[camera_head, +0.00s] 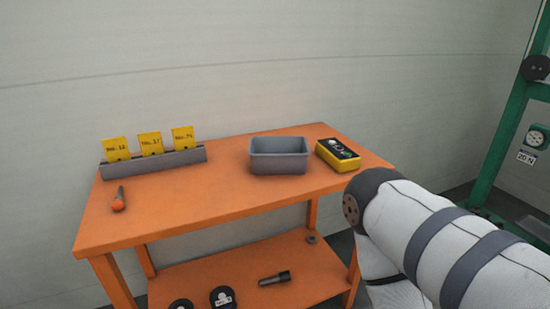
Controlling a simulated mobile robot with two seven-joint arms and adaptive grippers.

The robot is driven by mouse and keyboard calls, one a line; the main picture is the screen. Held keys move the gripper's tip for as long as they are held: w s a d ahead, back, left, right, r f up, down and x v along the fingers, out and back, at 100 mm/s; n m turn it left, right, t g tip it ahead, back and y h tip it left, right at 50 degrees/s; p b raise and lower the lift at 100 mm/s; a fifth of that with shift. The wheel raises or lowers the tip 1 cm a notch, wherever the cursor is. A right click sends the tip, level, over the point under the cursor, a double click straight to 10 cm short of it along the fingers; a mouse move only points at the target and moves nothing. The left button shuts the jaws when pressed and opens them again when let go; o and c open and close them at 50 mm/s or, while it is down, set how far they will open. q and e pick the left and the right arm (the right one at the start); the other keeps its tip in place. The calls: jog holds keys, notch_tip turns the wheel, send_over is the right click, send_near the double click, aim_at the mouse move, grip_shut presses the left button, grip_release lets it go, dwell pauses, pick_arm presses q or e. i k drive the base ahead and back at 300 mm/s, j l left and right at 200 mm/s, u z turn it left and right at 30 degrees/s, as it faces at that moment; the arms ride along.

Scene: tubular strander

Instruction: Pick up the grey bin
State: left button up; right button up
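The grey bin (279,164) is a small open rectangular box. It stands upright on the top of the orange table (190,210), right of the middle and toward the back. Its inside looks empty from here, though its floor is only partly seen. My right arm comes in from the lower right, with its dark joint near the table's front right corner, apart from the bin. My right gripper is not visible. My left arm and gripper are not in the picture.
A yellow device (338,155) stands close to the bin's right side. A grey rack (155,164) with yellow cards and an orange-handled tool (119,199) are at left. The tabletop before the bin is clear. A lower shelf (240,268) holds several items. A green frame (503,125) stands at right.

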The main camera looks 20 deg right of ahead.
aim_at(279, 156)
jog(key=i+j+z, duration=0.15)
jog(key=z, duration=0.25)
jog(key=j+z, duration=0.35)
jog(key=i+j+z, duration=0.1)
jog(key=j+z, duration=0.3)
